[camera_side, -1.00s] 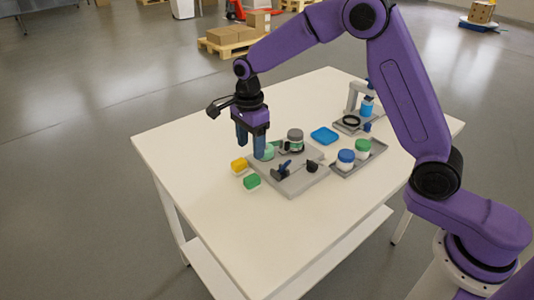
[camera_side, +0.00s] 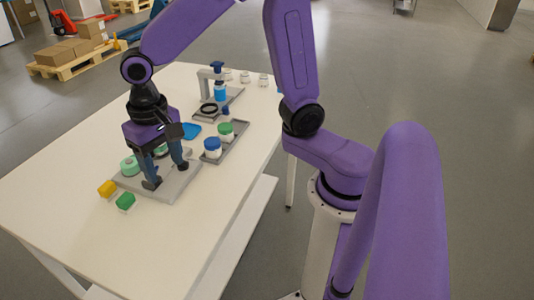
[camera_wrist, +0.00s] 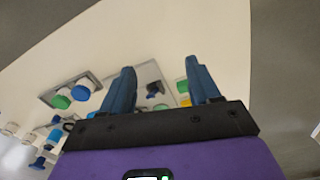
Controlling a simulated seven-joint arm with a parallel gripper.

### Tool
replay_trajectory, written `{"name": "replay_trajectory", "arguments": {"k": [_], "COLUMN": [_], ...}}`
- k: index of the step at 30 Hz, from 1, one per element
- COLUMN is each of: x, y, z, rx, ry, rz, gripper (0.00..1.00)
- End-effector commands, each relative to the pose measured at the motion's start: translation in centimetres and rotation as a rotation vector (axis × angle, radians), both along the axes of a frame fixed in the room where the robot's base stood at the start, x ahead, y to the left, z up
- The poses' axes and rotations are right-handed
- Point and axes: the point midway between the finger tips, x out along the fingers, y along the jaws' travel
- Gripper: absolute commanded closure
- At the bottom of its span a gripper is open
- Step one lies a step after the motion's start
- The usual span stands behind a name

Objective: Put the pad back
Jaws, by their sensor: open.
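Dark small parts on the plate sit by the fingertips and are partly hidden. A pale green round thing (camera_side: 129,165) is at the plate's left. In the wrist view nothing is held between the fingers (camera_wrist: 160,68); a dark part (camera_wrist: 153,88) shows beyond them.
A tray holds a green-lidded jar (camera_side: 226,128) and a blue-lidded jar (camera_side: 212,144). A stand with a blue bottle (camera_side: 220,92) is behind. The table's front left is clear.

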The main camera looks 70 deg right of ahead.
Motion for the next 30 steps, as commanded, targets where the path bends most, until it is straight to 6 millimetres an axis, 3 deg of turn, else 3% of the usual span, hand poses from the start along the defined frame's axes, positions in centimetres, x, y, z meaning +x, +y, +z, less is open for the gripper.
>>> {"name": "replay_trajectory", "arguments": {"k": [9, 16, 22, 30], "x": [-9.7, -15.7, -18.3, -18.7], "y": [-4.0, -7.4, -9.0, -9.3], "z": [0.7, 0.3, 0.0, -0.1], "rx": [0.001, 0.0, -0.001, -0.002], "ry": [-0.013, -0.023, -0.028, -0.027], "rz": [0.653, 1.083, 1.289, 1.329], "gripper": [0.39, 0.39, 0.39, 0.39]}}
